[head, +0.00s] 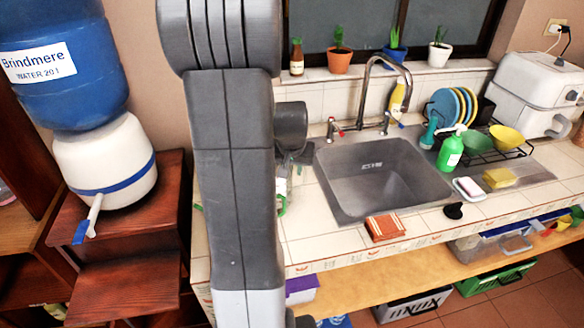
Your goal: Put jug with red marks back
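I cannot make out a jug with red marks; my own arm covers the left part of the counter. Just right of the arm, a clear vessel with a green edge or handle (282,196) shows in part on the tiled counter (310,240). Whether it is a jug, and what marks it bears, I cannot tell. My gripper (297,158) is partly in view behind the arm, pointing down over the counter left of the sink, just above the clear vessel. Its fingers are too hidden to tell whether they are open or hold anything.
A sink (380,180) with a tall tap (366,90) lies right of my gripper. An orange-brown cloth (385,228) lies at the front edge. A green bottle (450,152) and dish rack (505,152) stand further right. A water dispenser (105,165) stands left on a wooden stand.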

